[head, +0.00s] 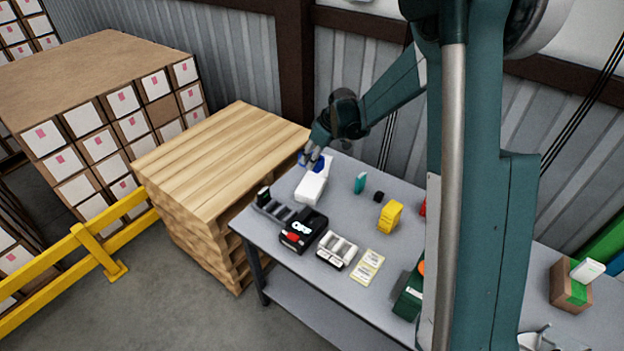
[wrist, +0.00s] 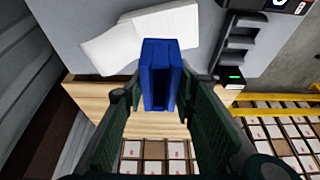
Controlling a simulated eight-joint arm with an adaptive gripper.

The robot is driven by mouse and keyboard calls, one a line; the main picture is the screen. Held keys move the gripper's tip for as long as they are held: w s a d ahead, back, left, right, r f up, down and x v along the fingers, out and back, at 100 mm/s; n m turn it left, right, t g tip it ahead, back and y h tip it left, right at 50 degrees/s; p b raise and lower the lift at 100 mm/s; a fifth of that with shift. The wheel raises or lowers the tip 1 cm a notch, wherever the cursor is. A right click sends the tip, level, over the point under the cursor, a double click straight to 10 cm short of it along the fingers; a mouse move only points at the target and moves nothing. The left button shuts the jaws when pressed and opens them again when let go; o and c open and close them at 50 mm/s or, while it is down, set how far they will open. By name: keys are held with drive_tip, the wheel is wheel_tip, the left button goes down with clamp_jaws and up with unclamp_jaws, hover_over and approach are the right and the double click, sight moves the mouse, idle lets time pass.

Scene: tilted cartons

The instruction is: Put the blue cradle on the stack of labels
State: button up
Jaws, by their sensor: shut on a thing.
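The blue cradle (wrist: 160,72) is between the fingers of my gripper (wrist: 163,97) in the wrist view, its slotted side facing the camera. In the head view, my gripper (head: 314,157) is at the table's far left end, with blue of the cradle (head: 326,163) showing beside the fingers. The gripper is shut on the cradle, beside or above a white object; I cannot tell if they touch. The stack of labels (head: 368,266), pale yellow with printed patches, appears to be the flat pile near the table's front edge, well to the right of my gripper.
The white object (head: 311,188) lies by the gripper. A black slotted rack (head: 273,207), a black device (head: 303,230) and a white slotted holder (head: 337,250) line the front edge. A yellow item (head: 390,216) stands behind the labels. A wooden pallet stack (head: 220,160) adjoins the table.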

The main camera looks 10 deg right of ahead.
sight(321, 160)
drive_tip(key=shift+f, duration=2.5)
drive_tip(key=shift+f+b, duration=0.5)
drive_tip(key=shift+f, duration=1.35)
drive_tip(key=shift+f, duration=0.2)
drive_tip(key=o, duration=0.9)
drive_tip(key=shift+r, duration=0.25)
drive_tip(key=p+v, duration=0.1)
drive_tip(key=v, duration=1)
drive_tip(key=shift+s+d+r, duration=0.1)
drive_tip(key=shift+s+r, duration=0.05)
drive_tip(key=shift+r, duration=0.25)
